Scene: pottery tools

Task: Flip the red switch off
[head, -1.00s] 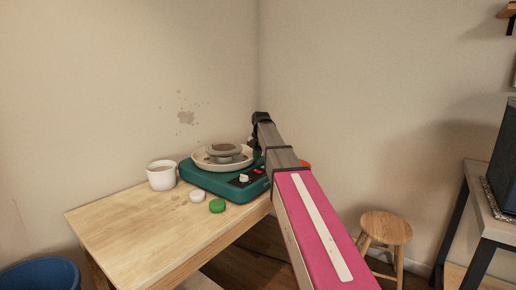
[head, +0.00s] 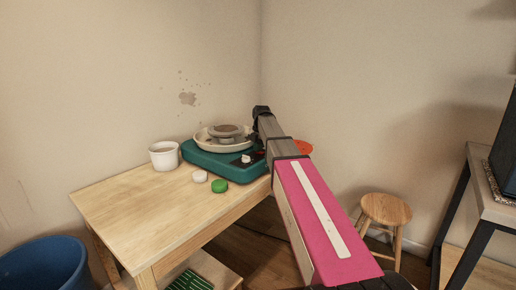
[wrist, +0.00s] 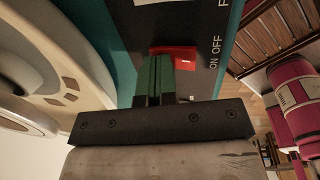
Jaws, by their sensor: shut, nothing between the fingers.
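The red switch (wrist: 186,61) is on the dark control panel of the teal pottery wheel (head: 213,167), with the words ON and OFF printed beside it in the wrist view. My gripper (wrist: 161,62) has its green fingers shut together, with nothing between them. The fingertips overlap the left part of the switch in the wrist view; I cannot tell whether they touch it. In the head view my arm reaches over the right side of the wheel and hides the fingers and much of the panel.
A white cup (head: 164,155), a white lid (head: 199,176) and a green lid (head: 219,186) stand on the wooden table (head: 140,205). An orange round thing (head: 303,147) shows behind my arm. A blue bucket (head: 45,262) and a wooden stool (head: 386,209) stand on the floor.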

